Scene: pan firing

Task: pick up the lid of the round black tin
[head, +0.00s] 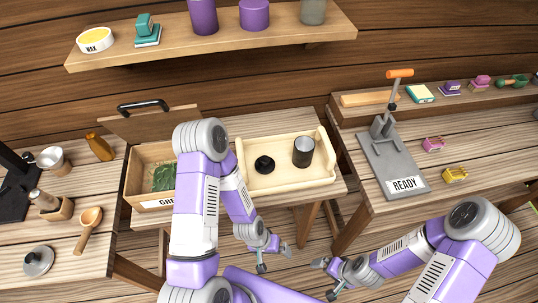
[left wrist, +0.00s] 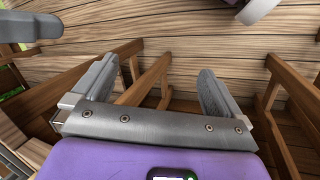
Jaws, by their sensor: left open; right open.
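A light wooden tray (head: 247,184) stands on the middle table. In it lies a low, round black piece with a raised middle (head: 264,166); whether it is the tin's lid or a small lidded tin I cannot tell. To its right stands a dark cylindrical tin (head: 303,153) with a greyish top. My left gripper (head: 273,260) is open and empty, in front of and below the tray's table edge. Its spread fingers also show in the left wrist view (left wrist: 158,88), with nothing between them. My right gripper (head: 326,279) is open and empty, to the right of the left one.
A wooden box with an open lid (head: 136,155) stands left of the tray, partly behind my left arm. A grey knobbed lid (head: 38,261) and a wooden spoon (head: 89,222) lie on the left table. A grey press (head: 390,155) stands on the right table. A shelf (head: 340,25) hangs above.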

